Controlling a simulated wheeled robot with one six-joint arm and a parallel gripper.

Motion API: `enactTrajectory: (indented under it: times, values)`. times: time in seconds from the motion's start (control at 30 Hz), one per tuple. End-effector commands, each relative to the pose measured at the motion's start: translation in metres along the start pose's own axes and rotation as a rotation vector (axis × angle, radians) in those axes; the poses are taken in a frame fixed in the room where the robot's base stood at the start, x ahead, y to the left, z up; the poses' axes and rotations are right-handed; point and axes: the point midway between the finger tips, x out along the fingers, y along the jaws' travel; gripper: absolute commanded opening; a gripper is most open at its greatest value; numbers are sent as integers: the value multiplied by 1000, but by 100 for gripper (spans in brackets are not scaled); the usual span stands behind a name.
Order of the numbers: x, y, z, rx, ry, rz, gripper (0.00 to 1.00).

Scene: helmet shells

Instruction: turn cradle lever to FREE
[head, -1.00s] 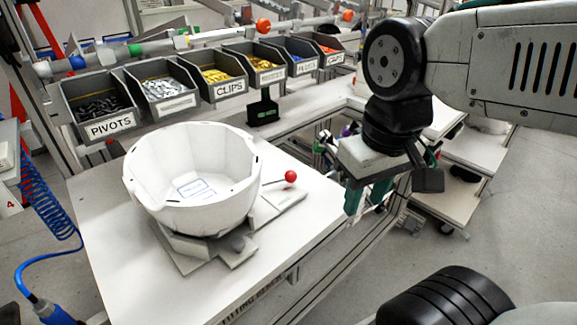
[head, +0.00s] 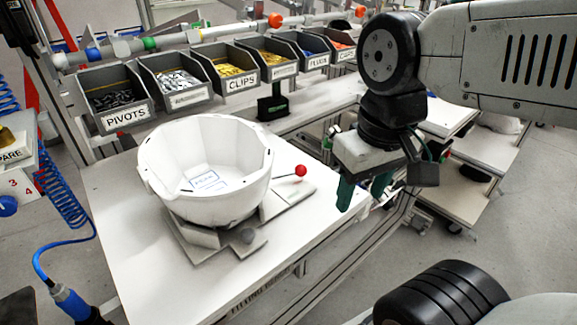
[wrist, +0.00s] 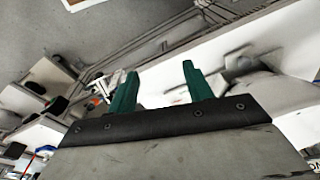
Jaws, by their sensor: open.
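The cradle (head: 208,243) is a grey metal base on the white table, with a white helmet shell (head: 203,170) sitting in it, open side up. The cradle lever (head: 300,171) ends in a red ball and sticks out to the right of the shell. Any FREE marking is too small to read or hidden. My gripper (head: 362,193) has green fingers, hangs to the right of the red ball, apart from it, and is open and empty. In the wrist view the two fingers (wrist: 160,85) stand apart, with the blurred table edge and the cradle area beyond.
A row of bins stands behind the table, among them PIVOTS (head: 112,98) and CLIPS (head: 228,70). A black holder (head: 272,103) stands below them. A blue coiled hose (head: 62,190) hangs at the left. The table's front part (head: 150,285) is clear.

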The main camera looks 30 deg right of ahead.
Motion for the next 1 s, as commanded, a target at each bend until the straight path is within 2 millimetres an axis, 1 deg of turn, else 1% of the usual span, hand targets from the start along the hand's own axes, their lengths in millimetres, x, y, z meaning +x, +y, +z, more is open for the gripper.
enactTrajectory:
  times: [0.03,0.07,0.1,0.17,0.27,0.37,0.57,0.6,0.67,0.7,0.77,0.8,0.9,1.0]
  values:
    - [3,0,-1,1,-15,0,36]
    - [5,0,-2,1,-26,0,28]
    - [7,0,-4,2,-42,0,16]
    - [8,1,-12,3,-65,0,0]
    - [6,1,-33,6,-104,0,0]
    - [2,2,-62,12,-143,-1,0]
    - [-3,3,-124,27,-213,-3,0]
    - [-3,4,-138,30,-226,-4,0]
    - [-3,4,-158,35,-246,-4,0]
    - [-2,5,-172,39,-256,-5,0]
    - [-1,5,-192,45,-274,-5,0]
    - [-1,6,-205,50,-282,-6,0]
    - [-1,7,-234,60,-298,-6,0]
    - [-3,7,-258,68,-305,-7,0]
